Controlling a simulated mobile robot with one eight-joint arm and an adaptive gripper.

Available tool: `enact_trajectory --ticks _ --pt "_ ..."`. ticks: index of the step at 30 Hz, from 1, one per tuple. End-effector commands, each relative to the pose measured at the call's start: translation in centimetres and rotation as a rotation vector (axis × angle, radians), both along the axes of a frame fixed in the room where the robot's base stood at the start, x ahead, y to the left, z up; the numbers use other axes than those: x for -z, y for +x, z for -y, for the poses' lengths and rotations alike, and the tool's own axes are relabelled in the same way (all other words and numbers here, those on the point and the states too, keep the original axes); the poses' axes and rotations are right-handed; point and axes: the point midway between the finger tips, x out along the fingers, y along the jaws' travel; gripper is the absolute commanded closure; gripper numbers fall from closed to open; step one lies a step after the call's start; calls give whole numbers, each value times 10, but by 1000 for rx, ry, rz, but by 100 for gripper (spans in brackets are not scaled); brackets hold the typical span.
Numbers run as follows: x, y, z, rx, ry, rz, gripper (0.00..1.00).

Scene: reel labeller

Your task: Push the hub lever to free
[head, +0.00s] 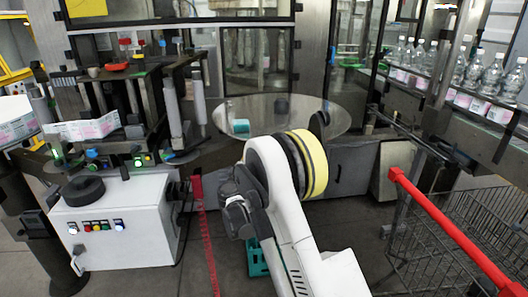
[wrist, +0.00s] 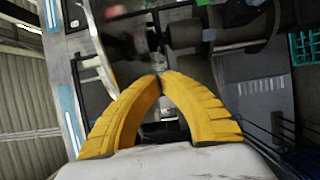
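My gripper (wrist: 160,76) shows in the wrist view as two yellow ribbed fingers. They arch inward and their tips meet, with nothing clearly held between them. Beyond the tips are dark, blurred machine parts, with a dark cylindrical part (wrist: 188,34) at the upper right. I cannot make out the hub lever for certain in either view, nor whether the fingertips touch anything. In the head view my arm covers the middle of the picture, and the fingers cannot be seen there.
A labelling machine (head: 125,85) stands at the left above a white cabinet (head: 120,222) with coloured buttons. A round steel table (head: 290,112) lies behind my arm. Bottles (head: 490,78) line a conveyor at the right. A red-handled wire cart (head: 450,222) stands at the front right.

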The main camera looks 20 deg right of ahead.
Motion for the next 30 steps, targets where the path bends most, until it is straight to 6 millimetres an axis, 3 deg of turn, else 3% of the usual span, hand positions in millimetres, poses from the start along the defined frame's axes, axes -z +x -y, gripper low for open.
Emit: enact_trajectory --ticks 14,21,30 --pt "3 71 62 2 1 0 100" --pt "2 56 90 2 1 0 100" --pt "0 52 96 0 1 0 100"
